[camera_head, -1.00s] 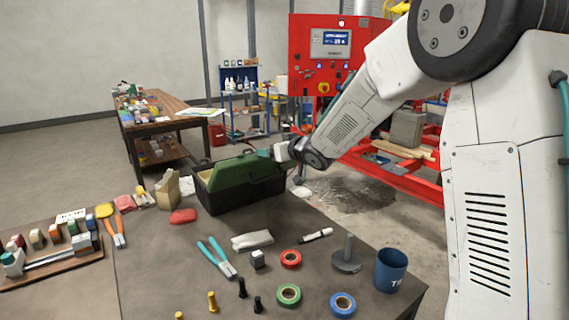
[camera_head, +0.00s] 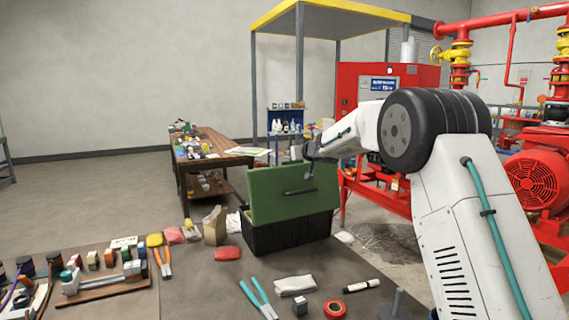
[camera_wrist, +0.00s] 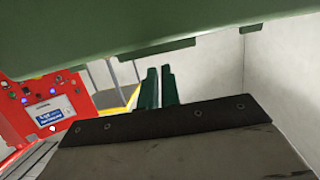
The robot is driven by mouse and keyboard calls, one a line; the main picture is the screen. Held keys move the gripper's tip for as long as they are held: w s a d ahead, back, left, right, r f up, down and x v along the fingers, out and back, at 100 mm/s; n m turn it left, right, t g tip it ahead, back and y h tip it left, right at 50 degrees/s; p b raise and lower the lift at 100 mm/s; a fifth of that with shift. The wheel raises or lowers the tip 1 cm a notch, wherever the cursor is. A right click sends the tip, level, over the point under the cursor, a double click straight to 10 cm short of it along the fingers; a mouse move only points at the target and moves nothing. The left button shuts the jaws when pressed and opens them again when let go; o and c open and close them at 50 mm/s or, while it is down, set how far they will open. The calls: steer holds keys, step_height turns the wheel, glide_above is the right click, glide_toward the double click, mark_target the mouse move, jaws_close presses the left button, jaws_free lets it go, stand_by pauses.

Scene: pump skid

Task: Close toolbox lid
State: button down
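The toolbox (camera_head: 285,238) is a black box on the near workbench. Its green lid (camera_head: 275,203) stands raised and steep, with its dark handle side facing my head camera. My gripper (camera_head: 309,172) is at the lid's upper right edge, partly hidden behind it in the head view. In the wrist view, the gripper's two green fingers (camera_wrist: 159,88) are close together with only a thin gap and nothing seen between them. The green lid (camera_wrist: 120,32) fills the top of the wrist view, just over the fingers. I cannot tell whether they touch.
Around the toolbox lie a red cloth (camera_head: 228,253), pliers (camera_head: 258,299), a white rag (camera_head: 295,285), red tape (camera_head: 334,309) and a marker (camera_head: 361,285). A second bench (camera_head: 215,155) stands behind. A red control cabinet (camera_head: 385,82) and pump (camera_head: 540,185) are at the right.

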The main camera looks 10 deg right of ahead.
steer(key=c, duration=1.8)
jaws_free()
steer(key=shift+w+a+f, duration=0.1)
steer(key=shift+w+a, duration=0.05)
steer(key=o, duration=0.5)
steer(key=shift+d, duration=0.55)
steer(key=o, duration=1.3)
steer(key=shift+a, duration=0.55)
steer(key=v, duration=0.8)
steer(key=shift+f, duration=0.1)
